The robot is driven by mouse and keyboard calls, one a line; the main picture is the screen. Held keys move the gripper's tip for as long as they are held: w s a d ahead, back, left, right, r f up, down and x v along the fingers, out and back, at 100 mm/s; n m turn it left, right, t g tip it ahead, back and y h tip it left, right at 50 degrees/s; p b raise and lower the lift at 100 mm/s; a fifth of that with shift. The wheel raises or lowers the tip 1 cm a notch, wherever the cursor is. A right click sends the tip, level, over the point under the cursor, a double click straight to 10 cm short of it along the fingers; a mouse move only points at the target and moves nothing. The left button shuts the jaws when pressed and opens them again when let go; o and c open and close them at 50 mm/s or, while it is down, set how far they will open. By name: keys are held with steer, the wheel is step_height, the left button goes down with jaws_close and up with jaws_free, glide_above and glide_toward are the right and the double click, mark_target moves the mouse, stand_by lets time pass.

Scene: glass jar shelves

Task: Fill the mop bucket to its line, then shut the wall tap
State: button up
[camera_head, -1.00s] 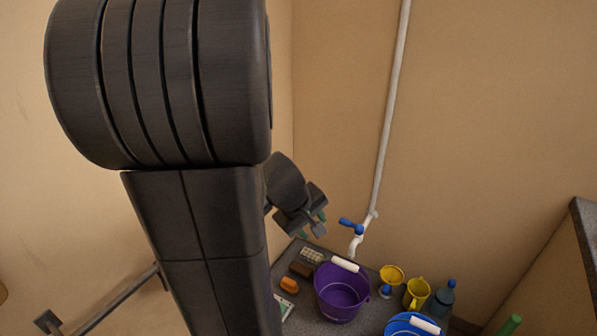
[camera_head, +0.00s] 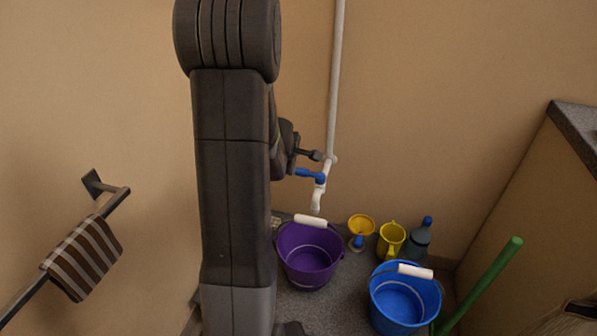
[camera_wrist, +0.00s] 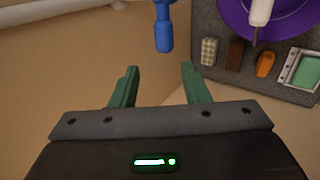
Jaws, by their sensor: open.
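The wall tap (camera_head: 318,196) is a white spout on a white pipe with a blue lever handle (camera_head: 309,174). In the wrist view the handle (camera_wrist: 163,32) hangs just beyond my fingertips, not between them. My gripper (camera_wrist: 158,70) is open and empty, with green fingers; in the head view it is beside the tap, partly hidden by my arm. A purple bucket (camera_head: 292,276) with a white grip stands below the spout; its edge shows in the wrist view (camera_wrist: 240,18). A blue bucket (camera_head: 378,310) stands to its right. Both have a pale line inside. I see no running water.
A yellow funnel-like item (camera_head: 361,224), a yellow jug (camera_head: 391,240) and a dark bottle (camera_head: 419,240) stand behind the buckets. A green pole (camera_head: 484,280) leans at right. A striped towel (camera_head: 82,258) hangs on the left rail. Small items, including an orange one (camera_wrist: 265,64), lie beside the purple bucket.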

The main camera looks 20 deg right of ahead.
mark_target(298, 169)
steer(key=shift+b+x, duration=1.35)
steer(key=shift+x, duration=2.3)
steer(key=shift+d+f, duration=0.1)
